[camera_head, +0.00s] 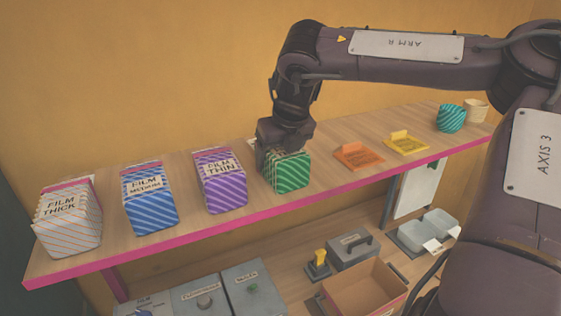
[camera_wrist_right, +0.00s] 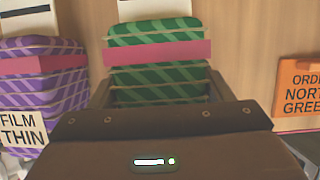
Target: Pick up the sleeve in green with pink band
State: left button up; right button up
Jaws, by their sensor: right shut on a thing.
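The green striped sleeve (camera_head: 289,172) stands on the wooden shelf, right of the purple one, in the head view. My right gripper (camera_head: 284,150) reaches down onto its top from behind and is shut on it. In the right wrist view the green sleeve (camera_wrist_right: 158,50) with its pink band lies between the two fingers of the right gripper (camera_wrist_right: 160,92); its lower part is hidden by the gripper body. I cannot tell whether the sleeve still touches the shelf. My left gripper is in neither view.
On the shelf (camera_head: 330,190), left of the green sleeve, stand a purple FILM THIN sleeve (camera_head: 222,185), a blue sleeve (camera_head: 150,205) and a white FILM THICK sleeve (camera_head: 68,220). To its right lie an orange card (camera_head: 358,156) and a yellow card (camera_head: 407,144). A teal striped object (camera_head: 450,119) stands farther right.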

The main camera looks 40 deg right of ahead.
jog(key=shift+c, duration=1.4)
jog(key=shift+r, duration=0.2)
notch_tip(320, 180, up, 10)
jog(key=b, duration=0.2)
jog(key=shift+r+b, duration=0.25)
jog(key=shift+b, duration=0.05)
notch_tip(320, 180, up, 10)
jog(key=p, duration=0.2)
jog(key=shift+f+p, duration=0.2)
jog(key=shift+p, duration=0.2)
